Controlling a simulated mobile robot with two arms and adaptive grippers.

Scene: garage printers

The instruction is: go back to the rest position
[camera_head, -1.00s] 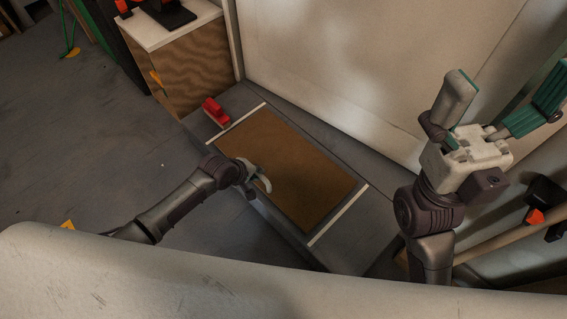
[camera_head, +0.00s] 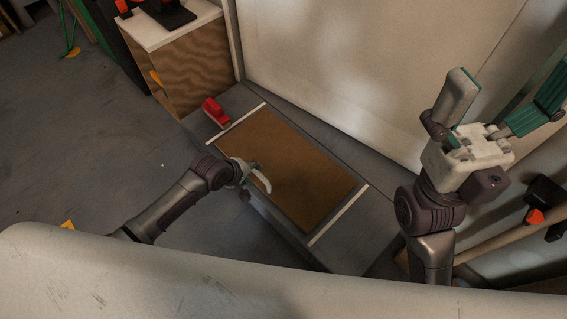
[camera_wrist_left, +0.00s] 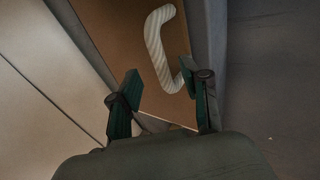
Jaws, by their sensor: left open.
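My left gripper (camera_head: 245,180) is low over the near left edge of the brown board in the head view, largely hidden by its own wrist. In the left wrist view its two green-tipped fingers (camera_wrist_left: 160,88) stand apart with nothing between them. A white, ribbed, curved piece (camera_wrist_left: 158,45) lies beyond the fingertips, over the brown board; it also shows beside the gripper in the head view (camera_head: 262,178). My right gripper (camera_head: 508,95) is raised at the right, its fingers spread wide and empty.
The brown board (camera_head: 300,175) lies on a grey bench between two pale strips. A red object (camera_head: 215,110) sits at its far left end. A wooden cabinet (camera_head: 195,68) stands behind. A pale wall (camera_head: 350,70) rises behind the bench. Floor at left is mostly clear.

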